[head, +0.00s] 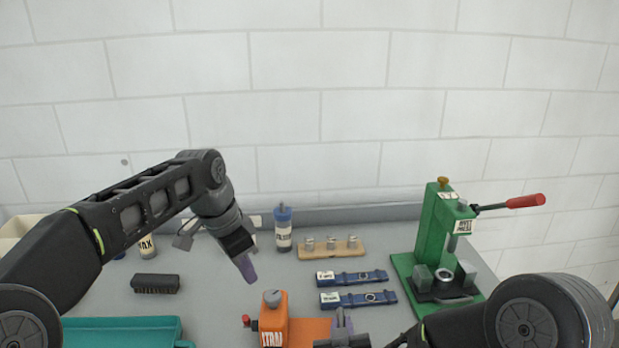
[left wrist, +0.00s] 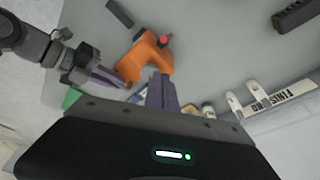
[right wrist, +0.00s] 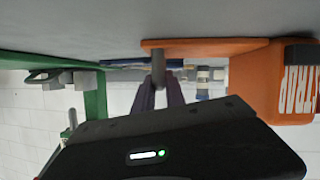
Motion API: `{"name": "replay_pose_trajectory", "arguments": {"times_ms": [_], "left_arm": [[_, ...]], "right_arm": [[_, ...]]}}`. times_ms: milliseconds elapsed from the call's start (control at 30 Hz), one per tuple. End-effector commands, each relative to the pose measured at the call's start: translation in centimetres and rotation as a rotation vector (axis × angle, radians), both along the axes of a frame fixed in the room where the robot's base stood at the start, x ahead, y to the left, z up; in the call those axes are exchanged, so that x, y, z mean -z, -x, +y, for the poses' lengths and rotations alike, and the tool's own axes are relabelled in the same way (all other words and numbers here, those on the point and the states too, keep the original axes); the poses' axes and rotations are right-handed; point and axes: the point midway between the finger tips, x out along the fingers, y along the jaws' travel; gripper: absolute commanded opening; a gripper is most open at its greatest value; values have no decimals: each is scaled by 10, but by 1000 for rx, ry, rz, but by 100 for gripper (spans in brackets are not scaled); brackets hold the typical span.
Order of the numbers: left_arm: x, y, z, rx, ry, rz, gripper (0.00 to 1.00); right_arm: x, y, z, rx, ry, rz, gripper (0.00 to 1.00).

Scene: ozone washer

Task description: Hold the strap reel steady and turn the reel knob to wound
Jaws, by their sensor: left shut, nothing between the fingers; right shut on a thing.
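The orange strap reel (head: 281,328) stands at the front middle of the bench, with a grey knob (head: 271,297) on top and a red part (head: 246,320) at its left side. My left gripper (head: 250,275) is shut and empty, above and left of the knob, apart from it; its purple fingers also show in the left wrist view (left wrist: 162,92). My right gripper (right wrist: 160,85) is shut on a grey post at the orange base's right end. The post (right wrist: 158,60) shows between its fingers in the right wrist view. The knob's marking cannot be read.
A green press (head: 432,240) with a red-tipped lever stands right. Two blue straps (head: 352,278) and a wooden block with metal pieces (head: 332,253) lie behind the reel. A blue-capped bottle (head: 283,232) stands further back. A brush (head: 155,284) and teal tray (head: 122,331) lie left.

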Motion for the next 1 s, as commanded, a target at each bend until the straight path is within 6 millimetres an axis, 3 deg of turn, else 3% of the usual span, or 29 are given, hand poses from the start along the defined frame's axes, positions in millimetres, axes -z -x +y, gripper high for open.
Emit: {"name": "replay_pose_trajectory", "arguments": {"times_ms": [300, 533, 1000], "left_arm": [[-1, 1, -2, 1, 0, 0, 0], [-10, 22, -22, 2, 0, 0, 0], [-3, 23, -22, 0, 0, 3, 0]], "right_arm": [[2, 1, 0, -2, 2, 5, 0], [2, 1, 0, -2, 2, 5, 0], [2, 1, 0, -2, 1, 4, 0]]}}
